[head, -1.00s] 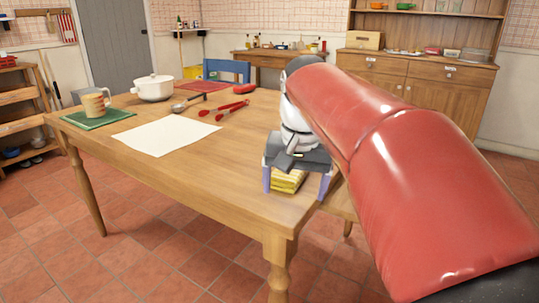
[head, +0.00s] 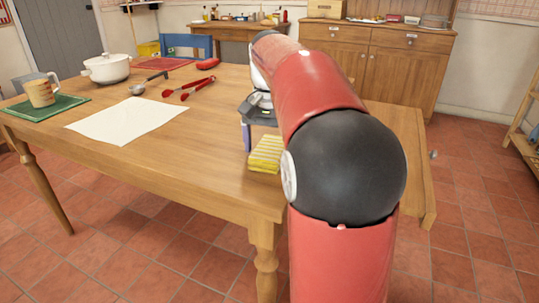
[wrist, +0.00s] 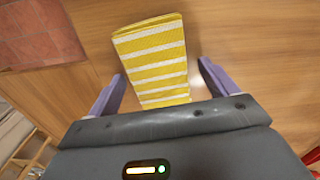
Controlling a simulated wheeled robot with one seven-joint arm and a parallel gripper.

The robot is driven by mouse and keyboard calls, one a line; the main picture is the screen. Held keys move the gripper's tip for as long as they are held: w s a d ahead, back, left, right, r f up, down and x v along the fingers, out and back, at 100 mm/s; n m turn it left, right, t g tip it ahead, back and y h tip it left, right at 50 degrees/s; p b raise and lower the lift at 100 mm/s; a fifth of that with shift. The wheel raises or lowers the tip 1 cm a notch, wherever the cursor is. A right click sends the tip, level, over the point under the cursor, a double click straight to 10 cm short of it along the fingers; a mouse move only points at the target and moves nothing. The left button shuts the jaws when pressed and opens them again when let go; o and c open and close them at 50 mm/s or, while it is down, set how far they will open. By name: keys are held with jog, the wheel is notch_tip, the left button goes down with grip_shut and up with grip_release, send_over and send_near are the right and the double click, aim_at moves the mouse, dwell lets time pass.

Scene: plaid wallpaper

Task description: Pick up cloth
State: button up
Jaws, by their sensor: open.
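The cloth (head: 267,153) is folded, with yellow and white stripes. It lies flat on the wooden table (head: 200,150) near the table's right front corner. In the wrist view the cloth (wrist: 152,60) reaches in between the two purple fingers, with a gap on each side. My gripper (wrist: 155,85) is open and holds nothing. In the head view my gripper (head: 248,137) is over the cloth's far side, and my arm hides most of it.
A white paper sheet (head: 128,120), a green mat (head: 45,108) with a mug (head: 40,93), a white pot (head: 107,68), a ladle (head: 148,83) and red-handled utensils (head: 188,88) are on the table to the left. The table's front edge is close to the cloth.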

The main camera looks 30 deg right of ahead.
aim_at(270, 147)
jog(key=shift+f, duration=0.25)
jog(key=c, duration=1.1)
jog(key=shift+o, duration=0.2)
notch_tip(270, 147, up, 10)
jog(key=p, duration=0.2)
jog(key=o, duration=0.4)
jog(key=c, duration=0.3)
